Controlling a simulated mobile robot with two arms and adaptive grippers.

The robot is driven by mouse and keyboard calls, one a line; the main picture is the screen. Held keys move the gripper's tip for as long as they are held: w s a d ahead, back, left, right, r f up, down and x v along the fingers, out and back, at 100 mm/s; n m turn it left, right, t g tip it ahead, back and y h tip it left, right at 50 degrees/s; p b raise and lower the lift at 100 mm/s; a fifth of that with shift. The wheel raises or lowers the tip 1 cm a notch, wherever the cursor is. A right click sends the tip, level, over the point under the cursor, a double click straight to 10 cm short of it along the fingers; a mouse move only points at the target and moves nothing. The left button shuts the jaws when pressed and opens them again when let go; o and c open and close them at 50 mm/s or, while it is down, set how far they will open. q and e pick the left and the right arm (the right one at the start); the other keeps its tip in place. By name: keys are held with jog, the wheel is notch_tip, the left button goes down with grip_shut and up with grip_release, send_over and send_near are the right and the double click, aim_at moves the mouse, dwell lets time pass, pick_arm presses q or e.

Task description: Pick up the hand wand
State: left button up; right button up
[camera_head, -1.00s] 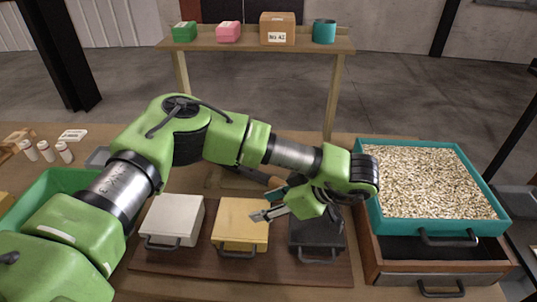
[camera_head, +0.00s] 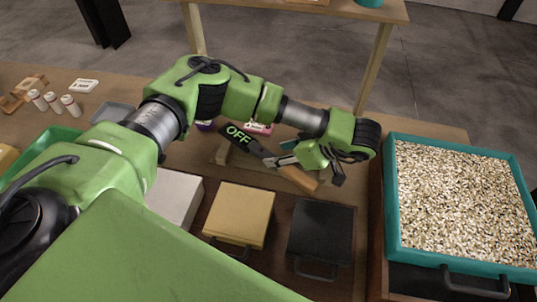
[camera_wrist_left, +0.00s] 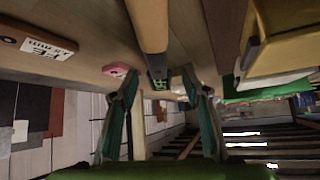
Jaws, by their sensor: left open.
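The hand wand (camera_head: 240,135) is dark with a lit green OFF display and a wooden handle (camera_head: 298,177). It lies slanted on a small wooden stand behind the lidded boxes. My left gripper (camera_head: 308,168) is open at the handle, partly covering the wand's middle. In the left wrist view, my left gripper's two teal-lined fingers (camera_wrist_left: 163,95) are apart. The handle (camera_wrist_left: 148,25) runs from the top edge toward the gap between them, with the dark display end beyond. I cannot tell whether they touch it. My right gripper is not in view.
White, yellow (camera_head: 240,215) and black (camera_head: 321,232) lidded boxes stand in front of the wand. A teal tray of pale pellets (camera_head: 393,210) sits on a drawer unit at right. A pink block (camera_head: 260,128) lies behind the wand. Small white bottles (camera_head: 54,101) stand at left.

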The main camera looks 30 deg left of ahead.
aim_at(269, 155)
pick_arm(q)
jog(key=shift+w+a+f, duration=0.15)
jog(key=shift+a+f, duration=0.25)
jog(key=shift+a, duration=0.05)
jog(key=p+x, duration=0.2)
jog(key=x, duration=0.2)
jog(key=shift+w+a+f+p, duration=0.1)
jog(key=shift+w+p, duration=0.05)
jog(key=shift+p, duration=0.25)
jog(key=shift+a+f, duration=0.25)
jog(key=shift+f, duration=0.1)
jog(key=shift+w, duration=0.1)
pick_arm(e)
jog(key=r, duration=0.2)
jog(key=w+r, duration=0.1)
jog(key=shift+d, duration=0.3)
pick_arm(q)
jog(key=shift+c, duration=0.4)
jog(key=shift+d, duration=0.1)
grip_shut()
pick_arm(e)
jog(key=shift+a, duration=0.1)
